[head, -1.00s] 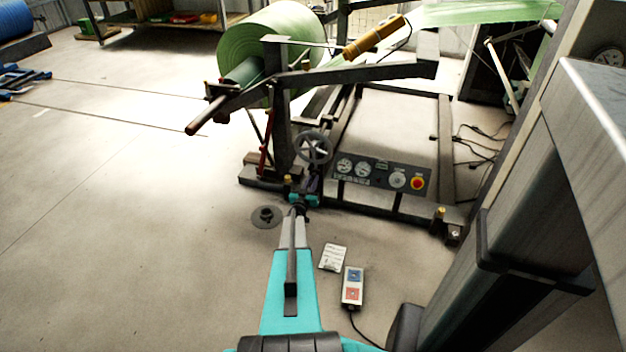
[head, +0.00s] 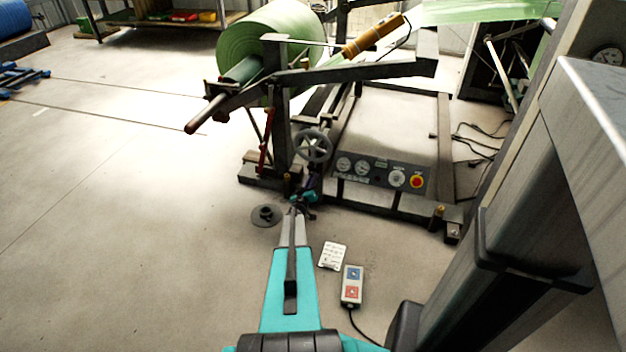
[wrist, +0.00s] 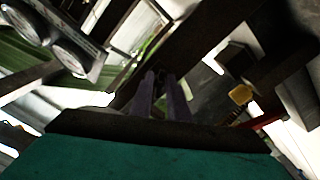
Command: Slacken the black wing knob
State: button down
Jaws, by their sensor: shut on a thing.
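My gripper (head: 313,182) is at the front left corner of the unwind stand, just below the grey handwheel. In the wrist view its two purplish fingers (wrist: 160,82) run forward and close on a small dark thing at their tips. This fits the black wing knob (wrist: 156,70), but it is in shadow and mostly hidden by the fingers. In the head view the knob is too small and too covered to make out. My teal wrist is tilted there, its right side higher.
The handwheel (head: 313,146) is close above my gripper. The gauge panel (head: 380,173) with a red button is to the right. A green film roll (head: 268,50) is above. A dark disc (head: 266,215), a white card (head: 333,256) and a pendant (head: 352,286) lie around my arm.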

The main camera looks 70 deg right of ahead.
jog(key=shift+w, duration=0.2)
jog(key=c, duration=1.8)
grip_release()
jog(key=shift+o, duration=0.2)
jog(key=shift+s, duration=0.1)
jog(key=shift+a, duration=0.1)
jog(key=a+p, duration=0.1)
jog(key=a, duration=1.2)
jog(key=shift+s+a+p, duration=0.35)
jog(key=shift+p, duration=0.05)
